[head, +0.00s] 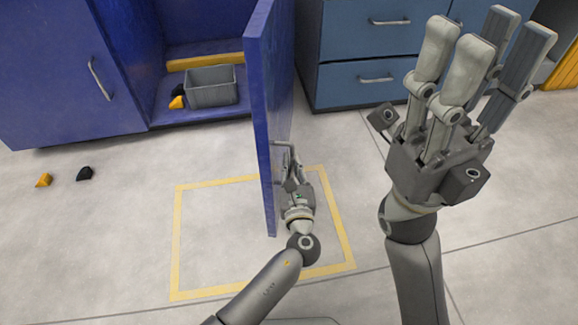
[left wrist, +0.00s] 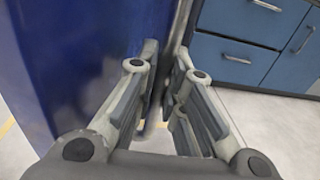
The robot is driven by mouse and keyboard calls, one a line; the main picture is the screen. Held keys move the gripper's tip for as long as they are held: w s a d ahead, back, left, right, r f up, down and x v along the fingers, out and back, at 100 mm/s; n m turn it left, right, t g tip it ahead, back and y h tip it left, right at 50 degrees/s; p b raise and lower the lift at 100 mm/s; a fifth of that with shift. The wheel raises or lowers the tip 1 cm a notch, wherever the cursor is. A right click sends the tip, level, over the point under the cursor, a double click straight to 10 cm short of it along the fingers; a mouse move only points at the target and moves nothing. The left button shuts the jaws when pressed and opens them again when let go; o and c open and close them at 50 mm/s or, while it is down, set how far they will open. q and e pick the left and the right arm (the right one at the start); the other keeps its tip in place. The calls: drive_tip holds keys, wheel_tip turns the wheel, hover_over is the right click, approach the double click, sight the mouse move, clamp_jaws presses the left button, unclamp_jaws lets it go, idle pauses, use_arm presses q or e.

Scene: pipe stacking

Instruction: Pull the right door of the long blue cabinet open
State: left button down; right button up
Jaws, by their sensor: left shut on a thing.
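The long blue cabinet (head: 128,60) stands at the upper left in the head view. Its right door (head: 262,110) is swung wide open, sticking out toward me and seen nearly edge-on. My left gripper (head: 288,165) is on the right side of this door, shut on the metal door handle (head: 283,144). In the left wrist view the door (left wrist: 90,70) fills the left side, and the handle bar (left wrist: 180,28) runs down between the fingers of my left gripper (left wrist: 166,75). My right gripper (head: 480,70) is open and empty, raised at the right with fingers pointing up.
The left door (head: 70,85) looks closed. Inside the open part are a grey bin (head: 211,88) and small yellow and black pieces. Another yellow piece (head: 44,180) and black piece (head: 84,173) lie on the floor. A blue-grey drawer unit (head: 370,82) stands right of the door.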

use_arm(q)
drive_tip(key=shift+d, duration=0.25)
drive_tip(key=c, duration=1.5)
unclamp_jaws()
drive_tip(key=s+d, duration=0.1)
drive_tip(key=s, duration=1.1)
